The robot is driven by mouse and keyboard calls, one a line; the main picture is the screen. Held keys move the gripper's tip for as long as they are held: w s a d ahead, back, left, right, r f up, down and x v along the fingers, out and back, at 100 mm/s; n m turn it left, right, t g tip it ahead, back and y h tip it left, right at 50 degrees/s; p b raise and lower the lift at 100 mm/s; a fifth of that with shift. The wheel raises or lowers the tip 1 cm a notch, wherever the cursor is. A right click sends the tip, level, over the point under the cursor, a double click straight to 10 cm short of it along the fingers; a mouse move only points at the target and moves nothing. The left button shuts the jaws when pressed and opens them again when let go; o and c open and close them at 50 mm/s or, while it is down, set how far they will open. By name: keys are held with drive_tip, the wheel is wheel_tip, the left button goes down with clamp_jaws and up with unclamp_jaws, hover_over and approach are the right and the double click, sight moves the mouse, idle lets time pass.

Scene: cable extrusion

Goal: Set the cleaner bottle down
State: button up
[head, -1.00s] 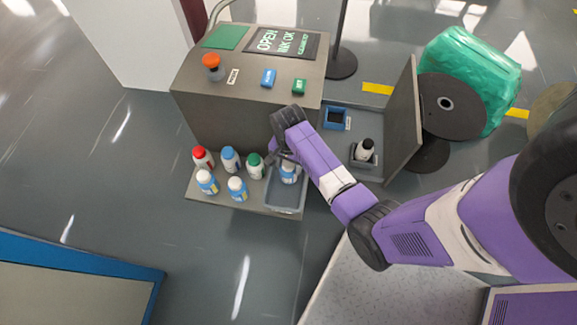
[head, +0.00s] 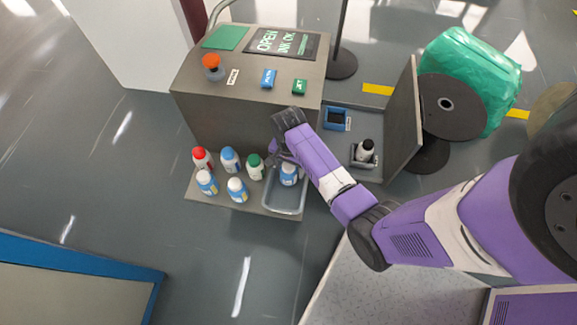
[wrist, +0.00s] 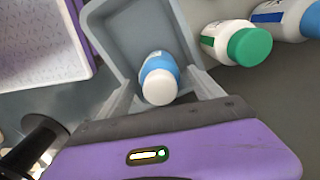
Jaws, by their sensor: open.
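The cleaner bottle, blue and white with a white cap (wrist: 158,85), stands in the grey tray (wrist: 112,35) at the front right of the shelf. In the head view the bottle (head: 289,175) shows inside the tray (head: 285,208), partly hidden by my gripper. My gripper (wrist: 166,92) is open, with one finger on each side of the bottle and gaps visible between. In the head view my gripper (head: 279,160) is over the back of the tray.
A green-capped bottle (head: 254,168) stands close left of the tray, beside several red-, blue- and white-capped bottles. The machine housing (head: 225,125) rises behind the shelf.

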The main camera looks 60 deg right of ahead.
wheel_tip(320, 180, up, 12)
drive_tip(key=p, duration=0.3)
drive_tip(key=s+a+n+t+h, duration=0.2)
drive_tip(key=s+a+n+t, duration=0.5)
drive_tip(key=s+a+n, duration=0.25)
drive_tip(key=s+a+r+n+t, duration=0.2)
drive_tip(key=s+a+r, duration=0.1)
drive_tip(key=r, duration=0.5)
drive_tip(key=s+a+r+n+t+y, duration=0.1)
drive_tip(key=s+a+r+n+t, duration=0.2)
drive_tip(key=r, duration=0.6)
drive_tip(key=s+a+r+n+t+y, duration=0.1)
drive_tip(key=s+a+r+n+t, duration=0.1)
drive_tip(key=r, duration=0.6)
drive_tip(key=shift+s+a+r+t, duration=0.25)
drive_tip(key=shift+s+a+t, duration=0.25)
drive_tip(key=shift+a, duration=0.15)
drive_tip(key=shift+n, duration=0.25)
